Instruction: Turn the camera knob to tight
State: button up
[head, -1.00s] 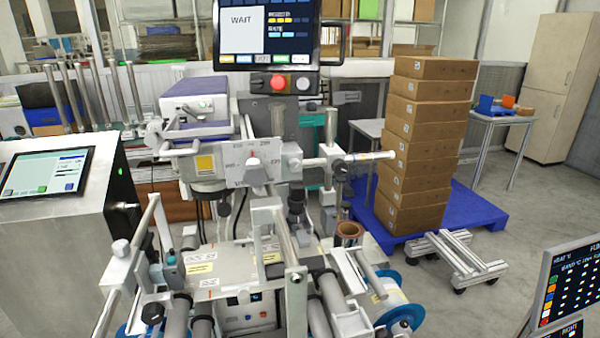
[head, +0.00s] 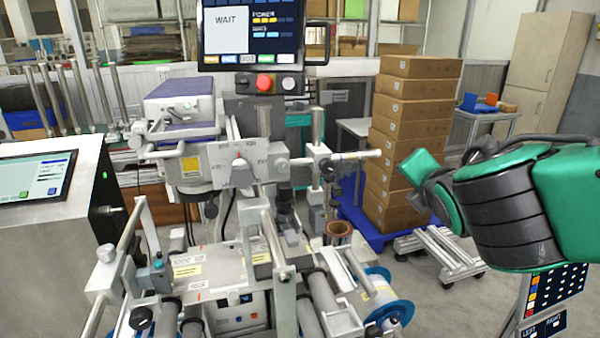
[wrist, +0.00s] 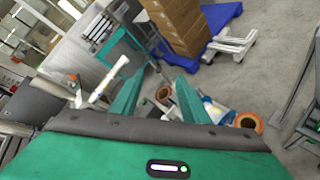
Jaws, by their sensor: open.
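The machine's white panel carries a grey dial with a pointer (head: 240,174), at the middle left in the head view. Its labels are too small to read, so I cannot tell its setting. A round grey knob (head: 280,163) sits right of it, and a dark knob (head: 328,170) is on the bracket by the white rod. I cannot tell which is the camera knob. My gripper (wrist: 162,76) is open and empty in the wrist view, its green fingers apart. In the head view my arm reaches in from the right, clear of the dial and the knobs.
Stacked brown boxes (head: 414,120) stand on a blue pallet (head: 360,228) behind the machine. A grey metal frame (head: 440,250) lies on the floor. A screen reading WAIT (head: 252,35) hangs above the dial. Rollers and a blue-rimmed reel (head: 375,300) are low in front.

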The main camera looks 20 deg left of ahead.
jog(key=s+a+r+n+t+y, duration=0.1)
jog(key=s+a+r+n+y, duration=0.25)
jog(key=a, duration=0.35)
jog(key=s+a+r+n+y, duration=0.2)
jog(key=s+a+n, duration=0.25)
jog(key=a, duration=0.35)
jog(key=s+a+r+n+t+y, duration=0.1)
jog(key=s+a+r+n+y, duration=0.15)
jog(key=a+n, duration=0.35)
send_near(282, 167)
jog(key=shift+m, duration=0.3)
jog(key=x, duration=0.6)
jog(key=shift+w+a, duration=0.15)
jog(key=shift+w, duration=0.25)
jog(key=shift+w+a, duration=0.3)
jog(key=shift+w, duration=0.15)
grip_shut()
jog(key=shift+s+a, duration=0.1)
jog(key=c, duration=1.1)
grip_release()
